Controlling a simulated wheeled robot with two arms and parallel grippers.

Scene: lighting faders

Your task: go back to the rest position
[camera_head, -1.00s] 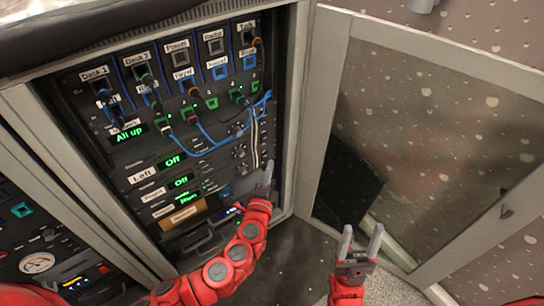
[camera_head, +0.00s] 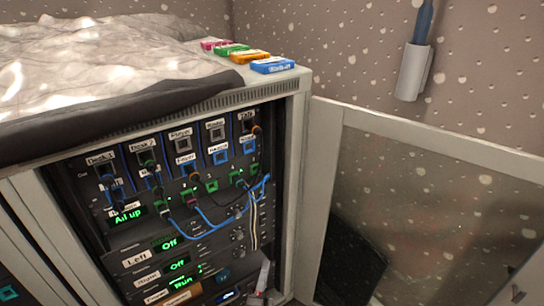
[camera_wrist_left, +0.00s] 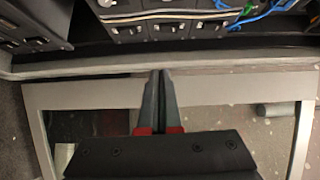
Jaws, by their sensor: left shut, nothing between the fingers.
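My right gripper is out of view. The rack (camera_head: 135,262) has lit green displays reading "All up", "Off", "Off" and "Run".
The rack's glass door (camera_head: 440,150) stands open to the right. Blue cables (camera_head: 215,225) hang from the patch sockets. Colored labelled blocks (camera_head: 250,56) and crumpled sheeting (camera_head: 90,60) lie on top. A holder (camera_head: 413,72) with a blue item hangs on the wall.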

